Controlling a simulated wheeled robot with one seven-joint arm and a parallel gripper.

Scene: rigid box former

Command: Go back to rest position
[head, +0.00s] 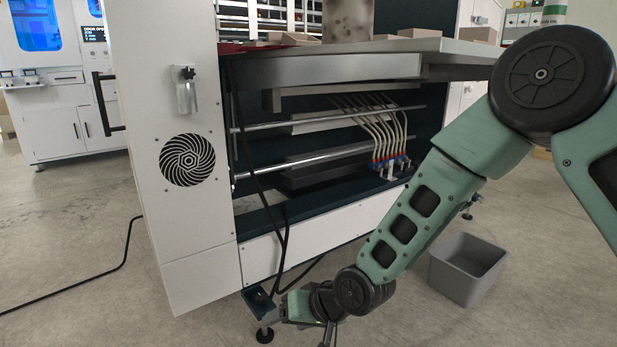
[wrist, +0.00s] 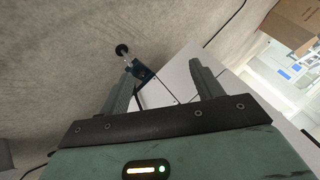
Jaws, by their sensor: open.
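My green arm comes in from the right in the head view and reaches down toward the floor in front of the box former (head: 190,240). My gripper (wrist: 163,66) shows in the wrist view with its two grey fingers spread apart and nothing between them. In the head view the wrist end of my arm is low near the bottom edge, beside the machine's corner foot, and the fingers are mostly cut off. The wrist view also shows a machine foot (wrist: 122,50) and a white panel (wrist: 177,80) beyond the fingers.
A grey bin (head: 467,270) stands on the floor right of my arm. The machine's table (head: 440,46) juts out above, with small boxes on it. A black cable (head: 75,295) lies on the floor at left. A cardboard box (wrist: 292,25) shows in the wrist view.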

